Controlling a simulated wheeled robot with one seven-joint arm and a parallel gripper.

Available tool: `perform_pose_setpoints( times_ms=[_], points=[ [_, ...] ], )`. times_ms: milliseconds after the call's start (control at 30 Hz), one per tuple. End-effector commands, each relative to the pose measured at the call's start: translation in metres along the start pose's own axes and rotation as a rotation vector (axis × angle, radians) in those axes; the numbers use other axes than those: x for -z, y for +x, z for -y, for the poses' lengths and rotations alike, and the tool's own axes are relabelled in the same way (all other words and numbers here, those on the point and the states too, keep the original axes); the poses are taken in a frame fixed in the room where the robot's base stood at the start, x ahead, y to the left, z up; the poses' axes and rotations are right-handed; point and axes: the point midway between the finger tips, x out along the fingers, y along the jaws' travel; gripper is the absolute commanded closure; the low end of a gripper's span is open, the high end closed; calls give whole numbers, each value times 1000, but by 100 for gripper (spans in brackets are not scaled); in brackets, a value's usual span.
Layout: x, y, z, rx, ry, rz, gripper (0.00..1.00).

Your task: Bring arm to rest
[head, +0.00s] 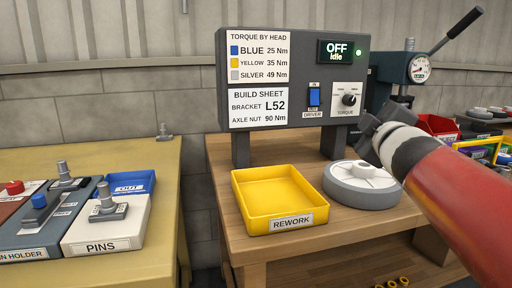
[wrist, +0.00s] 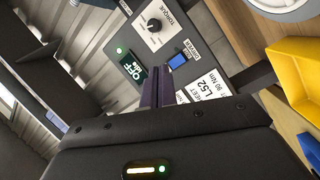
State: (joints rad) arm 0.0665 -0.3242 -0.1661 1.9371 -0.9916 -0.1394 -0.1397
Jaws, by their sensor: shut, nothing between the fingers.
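My arm enters the head view from the lower right, with a red link and a white-and-black wrist. My gripper (head: 375,125) is a dark shape in front of the right part of the grey control panel (head: 290,130), above the bench. In the wrist view my gripper (wrist: 156,75) has its dark fingers together with nothing between them, and they point toward the panel. The panel's display reads OFF, idle, with a green light beside it. I cannot tell how far the fingers are from the panel.
A yellow REWORK tray (head: 245,217) stands empty on the wooden bench, beside a grey-white wheel (head: 350,195) below my wrist. A lever press with a gauge (head: 420,69) stands behind. At left, a yellow table (head: 150,180) holds pin holders and a blue OUT tray (head: 130,184).

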Motion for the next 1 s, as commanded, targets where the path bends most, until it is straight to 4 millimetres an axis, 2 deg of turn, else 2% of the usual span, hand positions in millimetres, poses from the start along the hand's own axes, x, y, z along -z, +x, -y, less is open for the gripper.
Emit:
perform_pose_setpoints(
  times_ms=[33,100,167,200,300,400,500,600,700,1000],
  points=[
    [-15,-23,24,38,137,102,100],
    [-38,-54,64,113,313,251,100],
    [-52,-80,99,182,436,364,100],
    [-59,-98,123,232,508,436,100],
    [-71,-146,180,362,658,600,100],
    [-75,-190,228,484,768,737,100],
    [-75,-226,262,583,840,841,100],
    [-74,-250,283,649,882,907,100],
    [-73,-261,292,680,900,938,100],
    [-73,-262,292,682,901,940,100]
  ],
)
